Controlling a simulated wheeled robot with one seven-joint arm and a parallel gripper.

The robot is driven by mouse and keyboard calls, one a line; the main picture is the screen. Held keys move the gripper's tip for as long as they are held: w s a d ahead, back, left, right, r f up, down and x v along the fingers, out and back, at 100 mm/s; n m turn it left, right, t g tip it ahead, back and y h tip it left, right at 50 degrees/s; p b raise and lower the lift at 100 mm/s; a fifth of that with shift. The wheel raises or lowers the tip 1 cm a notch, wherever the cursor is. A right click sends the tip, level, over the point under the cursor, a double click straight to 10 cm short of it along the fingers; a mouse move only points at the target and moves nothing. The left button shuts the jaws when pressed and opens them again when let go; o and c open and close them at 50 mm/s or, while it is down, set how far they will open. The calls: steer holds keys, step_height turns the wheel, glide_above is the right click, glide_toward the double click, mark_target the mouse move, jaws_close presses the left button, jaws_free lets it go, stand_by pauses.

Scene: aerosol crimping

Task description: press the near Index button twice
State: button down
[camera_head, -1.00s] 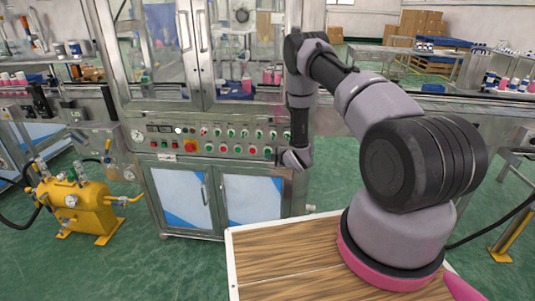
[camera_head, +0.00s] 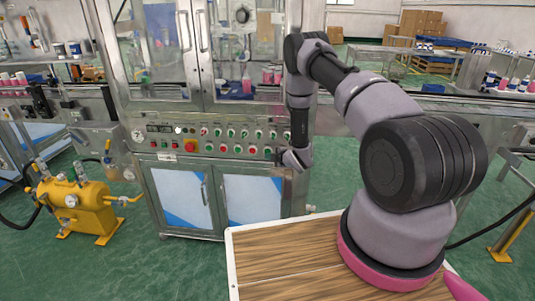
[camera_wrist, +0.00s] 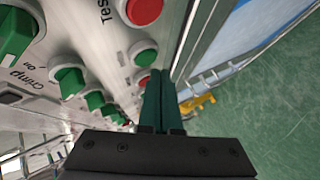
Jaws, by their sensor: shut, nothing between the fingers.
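The control panel (camera_head: 215,140) on the front of the machine carries rows of green and red buttons and knobs. No label reading Index is legible, so I cannot tell which button is the near Index one. In the wrist view, red buttons (camera_wrist: 143,11) and green knobs (camera_wrist: 68,82) show on the panel, with "Test" and "Crimp" lettering. My gripper (camera_wrist: 154,74) is shut and empty, its dark green fingers together beside the panel. A red button lies just left of the fingertips; contact cannot be told. In the head view the fingers are mostly hidden at the panel's right end.
Glass doors (camera_head: 160,50) stand above the panel, cabinet doors (camera_head: 215,198) below it. A yellow pump unit (camera_head: 75,205) is on the floor at left. A wooden tabletop (camera_head: 285,262) lies in front. The green floor between is clear.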

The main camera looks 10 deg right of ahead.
stand_by(0.7)
steer(key=shift+w+d, duration=0.15)
steer(key=shift+w, duration=0.25)
steer(key=shift+w+d, duration=0.1)
steer(key=shift+w, duration=0.25)
stand_by(0.7)
steer(key=shift+s+a, duration=0.25)
steer(key=shift+s, duration=0.5)
steer(key=shift+s+a, duration=0.25)
steer(key=shift+s, duration=0.55)
steer(key=shift+s+a, duration=0.25)
steer(key=shift+s, duration=0.55)
steer(key=shift+s+a, duration=0.25)
steer(key=shift+s, duration=0.55)
